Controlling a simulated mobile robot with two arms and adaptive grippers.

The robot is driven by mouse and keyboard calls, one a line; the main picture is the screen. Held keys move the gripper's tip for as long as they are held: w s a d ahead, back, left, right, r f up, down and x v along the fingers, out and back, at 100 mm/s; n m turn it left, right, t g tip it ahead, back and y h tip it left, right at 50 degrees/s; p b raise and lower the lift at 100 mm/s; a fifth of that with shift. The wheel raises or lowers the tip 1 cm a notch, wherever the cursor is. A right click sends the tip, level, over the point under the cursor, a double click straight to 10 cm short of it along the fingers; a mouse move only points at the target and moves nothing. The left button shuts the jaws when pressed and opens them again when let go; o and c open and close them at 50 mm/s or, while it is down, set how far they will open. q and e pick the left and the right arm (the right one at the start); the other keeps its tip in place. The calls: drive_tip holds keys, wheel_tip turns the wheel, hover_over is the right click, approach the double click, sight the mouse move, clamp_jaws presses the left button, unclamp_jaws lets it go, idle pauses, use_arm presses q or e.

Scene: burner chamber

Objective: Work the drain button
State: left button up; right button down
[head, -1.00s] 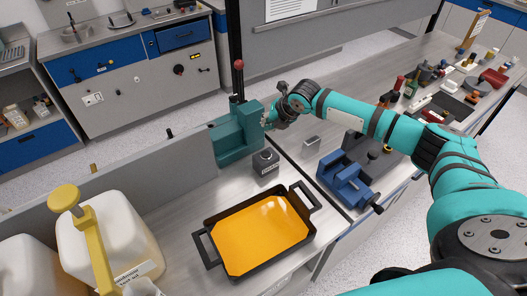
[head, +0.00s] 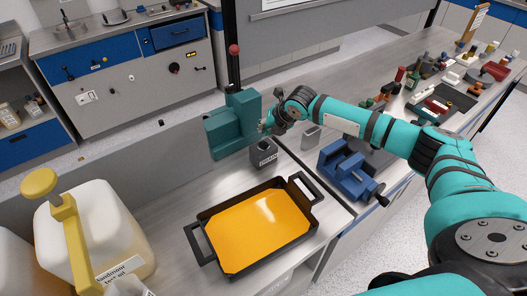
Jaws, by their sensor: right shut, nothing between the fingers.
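A small dark grey box (head: 263,153) with a pale label on its front stands on the bench behind the tray. It looks like the drain button's housing, but the label is too small to read surely. My right gripper (head: 268,127) is shut and empty, just above and behind the box, close to the right side of a teal block (head: 233,125). I cannot tell whether it touches the box or the block. The button face on top is partly hard to make out. My left gripper is not in view.
A black-rimmed tray (head: 205,258) with orange liquid lies in front of the box. A blue vise (head: 345,168) and a small grey block (head: 310,137) stand to the right, below my right arm. White jugs (head: 95,235) with a yellow pump stand at left.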

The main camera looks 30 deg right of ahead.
sight(265, 143)
drive_tip(key=shift+f, duration=0.8)
idle(0.6)
drive_tip(key=shift+f, duration=0.15)
drive_tip(key=shift+f, duration=0.25)
drive_tip(key=shift+f+b, duration=0.45)
drive_tip(key=shift+f, duration=0.1)
idle(1.5)
drive_tip(key=shift+r, duration=0.1)
idle(1.3)
drive_tip(key=shift+r+p, duration=0.85)
drive_tip(key=shift+p, duration=0.05)
